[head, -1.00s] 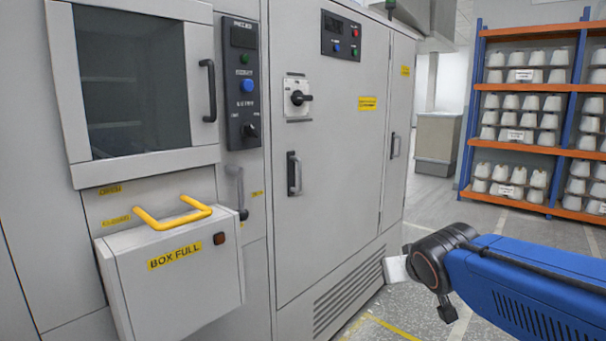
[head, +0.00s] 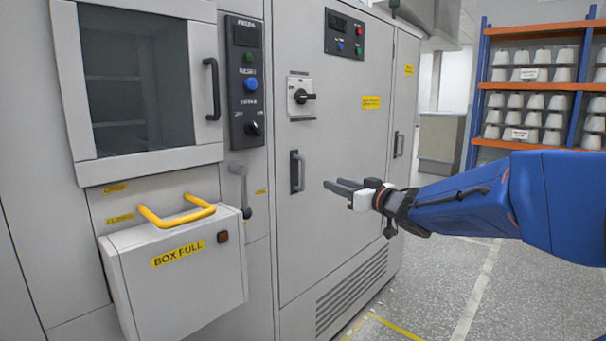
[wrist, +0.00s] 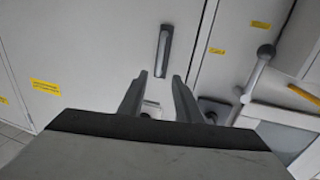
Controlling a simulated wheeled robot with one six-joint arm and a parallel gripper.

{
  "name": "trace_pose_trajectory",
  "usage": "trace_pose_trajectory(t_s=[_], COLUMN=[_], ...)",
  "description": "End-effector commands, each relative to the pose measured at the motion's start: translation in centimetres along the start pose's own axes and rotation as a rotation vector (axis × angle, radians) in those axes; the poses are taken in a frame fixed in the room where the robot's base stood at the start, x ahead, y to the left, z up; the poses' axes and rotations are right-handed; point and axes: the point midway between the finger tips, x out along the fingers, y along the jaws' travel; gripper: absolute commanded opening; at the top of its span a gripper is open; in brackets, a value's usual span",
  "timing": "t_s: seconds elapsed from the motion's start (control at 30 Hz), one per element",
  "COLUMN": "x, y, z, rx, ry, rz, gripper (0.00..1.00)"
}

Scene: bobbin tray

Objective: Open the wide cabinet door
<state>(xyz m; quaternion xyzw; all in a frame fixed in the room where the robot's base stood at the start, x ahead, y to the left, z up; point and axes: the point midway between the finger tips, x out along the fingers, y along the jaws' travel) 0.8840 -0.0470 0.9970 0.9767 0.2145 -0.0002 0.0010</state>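The wide cabinet door (head: 335,215) is the large grey panel in the middle of the head view, and it looks shut. Its dark upright pull handle (head: 297,172) sits near the door's left edge. In the wrist view the handle (wrist: 165,52) appears beyond the fingertips, and the picture looks turned upside down. My gripper (head: 335,185) is in front of the door, to the right of the handle and apart from it. In the wrist view my gripper (wrist: 160,76) has its two fingers spread with nothing between them.
A rotary switch (head: 301,96) is above the handle. A lever (head: 243,190) and the BOX FULL bin (head: 180,275) with a yellow handle stick out at left. A narrower door (head: 402,140) is to the right. Bobbin shelves (head: 530,87) stand behind; the floor at right is clear.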

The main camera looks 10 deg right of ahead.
Motion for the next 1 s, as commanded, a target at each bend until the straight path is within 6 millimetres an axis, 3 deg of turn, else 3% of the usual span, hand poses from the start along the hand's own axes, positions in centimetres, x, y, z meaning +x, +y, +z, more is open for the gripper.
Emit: trace_pose_trajectory(t_s=[0.17, 1.0], x=[1.6, 15.6], y=[0.0, 0.0], z=[0.0, 0.0], rx=[0.0, -0.001], ry=[0.001, 0.001], rz=[-0.003, -0.001], gripper=[0.31, 0.31])
